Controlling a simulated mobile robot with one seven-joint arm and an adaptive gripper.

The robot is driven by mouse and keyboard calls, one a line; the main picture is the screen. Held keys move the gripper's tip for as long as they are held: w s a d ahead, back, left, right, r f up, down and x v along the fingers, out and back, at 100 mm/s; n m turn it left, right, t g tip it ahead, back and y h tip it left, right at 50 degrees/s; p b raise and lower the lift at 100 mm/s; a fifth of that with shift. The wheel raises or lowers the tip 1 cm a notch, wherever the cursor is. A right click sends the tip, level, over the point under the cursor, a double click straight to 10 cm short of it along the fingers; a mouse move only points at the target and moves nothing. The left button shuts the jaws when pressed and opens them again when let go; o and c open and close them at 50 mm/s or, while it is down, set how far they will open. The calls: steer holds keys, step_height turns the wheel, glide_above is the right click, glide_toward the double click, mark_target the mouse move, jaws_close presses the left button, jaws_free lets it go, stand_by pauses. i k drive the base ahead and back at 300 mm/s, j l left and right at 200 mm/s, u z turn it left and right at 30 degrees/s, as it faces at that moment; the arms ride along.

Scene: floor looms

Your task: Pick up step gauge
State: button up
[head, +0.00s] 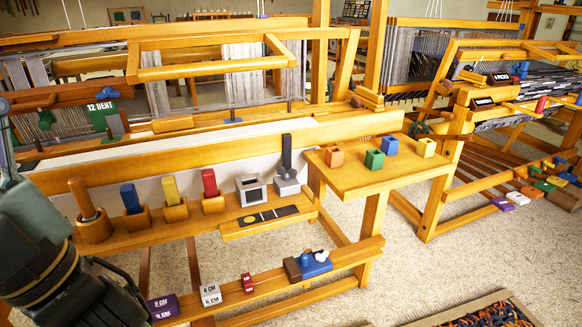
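No object is labelled step gauge, and I cannot tell for certain which one it is. Size-marked blocks stand on the low front shelf: a purple block marked 9 CM (163,307), a white block marked 6 CM (210,294) and a small red block (247,283). A blue piece with a dark brown block (308,266) sits farther right on that shelf. My gripper (125,290) is at the lower left, close to the purple block in the picture. Its dark body overlaps the shelf's left end. Its fingertips are not clear, and I see nothing held.
Above the shelf, a wooden rail holds coloured pegs in cups (170,205), a grey open box (251,189) and a grey block with a black upright (287,170). A small table (360,180) carries several coloured cubes. Loom frames stand behind. A tray of yarn (490,312) lies lower right.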

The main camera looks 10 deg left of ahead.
mark_target(76, 186)
steer(key=u, duration=1.45)
